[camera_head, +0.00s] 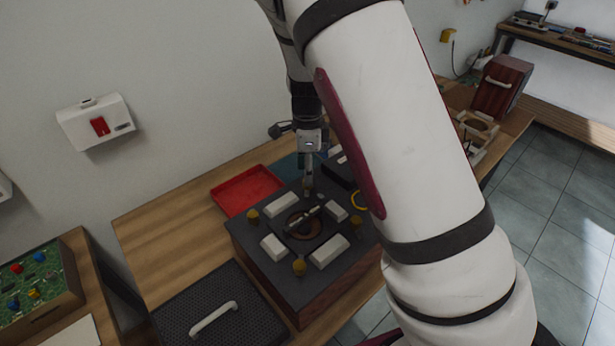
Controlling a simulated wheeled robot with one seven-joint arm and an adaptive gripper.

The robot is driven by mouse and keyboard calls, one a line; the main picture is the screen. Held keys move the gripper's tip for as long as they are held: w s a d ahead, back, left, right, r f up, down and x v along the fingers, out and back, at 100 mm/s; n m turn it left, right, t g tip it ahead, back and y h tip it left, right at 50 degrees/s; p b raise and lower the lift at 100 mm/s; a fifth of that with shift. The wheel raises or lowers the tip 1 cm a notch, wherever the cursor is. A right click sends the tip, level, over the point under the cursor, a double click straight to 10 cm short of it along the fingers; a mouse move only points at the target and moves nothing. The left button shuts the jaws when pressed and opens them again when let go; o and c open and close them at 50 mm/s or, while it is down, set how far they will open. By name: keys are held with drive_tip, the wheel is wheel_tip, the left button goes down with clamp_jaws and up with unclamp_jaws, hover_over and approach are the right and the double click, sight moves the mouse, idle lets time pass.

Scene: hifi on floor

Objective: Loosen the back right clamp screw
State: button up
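A wooden hifi box (280,279) with a dark top stands on the wooden table. Its top carries several pale blocks (330,251) around a round brown opening (305,222) with a rod lying across it. Yellow knobs, which look like the clamp screws, show at the left (253,217), at the front (299,267) and at the right (356,219) of the top. My gripper (308,190) points down at the back part of the top. Its fingertips are small and dark, so I cannot tell whether they are open or touching a screw there.
A red tray (246,190) lies behind the box at the left. A black perforated panel with a white handle (214,320) lies in front at the left.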

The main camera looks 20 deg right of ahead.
drive_tip(key=shift+f, duration=1.45)
clamp_jaws()
